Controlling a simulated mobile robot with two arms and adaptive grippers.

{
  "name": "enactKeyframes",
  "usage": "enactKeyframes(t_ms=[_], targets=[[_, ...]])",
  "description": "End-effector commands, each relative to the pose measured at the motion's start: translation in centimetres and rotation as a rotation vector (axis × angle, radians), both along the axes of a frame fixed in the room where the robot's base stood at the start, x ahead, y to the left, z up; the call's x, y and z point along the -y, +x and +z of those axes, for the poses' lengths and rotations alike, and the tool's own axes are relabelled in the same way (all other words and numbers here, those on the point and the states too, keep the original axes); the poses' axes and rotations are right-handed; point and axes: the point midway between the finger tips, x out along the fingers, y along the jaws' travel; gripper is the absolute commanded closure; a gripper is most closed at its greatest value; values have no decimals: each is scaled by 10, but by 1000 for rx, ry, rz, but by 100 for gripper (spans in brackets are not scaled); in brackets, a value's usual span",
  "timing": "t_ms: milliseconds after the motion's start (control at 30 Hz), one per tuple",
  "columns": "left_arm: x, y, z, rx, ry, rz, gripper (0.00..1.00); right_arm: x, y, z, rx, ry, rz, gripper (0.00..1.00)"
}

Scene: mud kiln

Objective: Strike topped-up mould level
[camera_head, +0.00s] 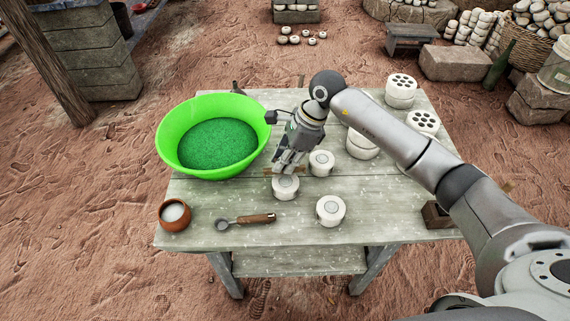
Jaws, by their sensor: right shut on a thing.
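My right gripper (284,166) points down over the middle of the table, shut on a thin brown wooden strip (270,171), which is mostly hidden by the fingers. The strip is at the back edge of a white round mould (285,189) with a grey round centre; I cannot tell whether they touch. Two similar white moulds stand nearby, one behind to the right (321,163) and one in front to the right (331,211). My left gripper is not in view.
A bright green basin (172,127) of green granules stands at the table's left. A brown bowl (175,217) and a wooden-handled scoop (247,220) lie in front. White blocks with holes (401,90) and a wooden box (437,214) are at the right.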

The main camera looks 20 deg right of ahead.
Motion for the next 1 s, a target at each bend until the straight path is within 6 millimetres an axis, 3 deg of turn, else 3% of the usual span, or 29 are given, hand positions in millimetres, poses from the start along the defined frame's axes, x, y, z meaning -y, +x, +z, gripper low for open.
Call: enactKeyframes(t_ms=[467,1000], targets=[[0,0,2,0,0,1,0,0,2,5,0,1,0,100],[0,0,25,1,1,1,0,1,2,48,1,1,0,100]])
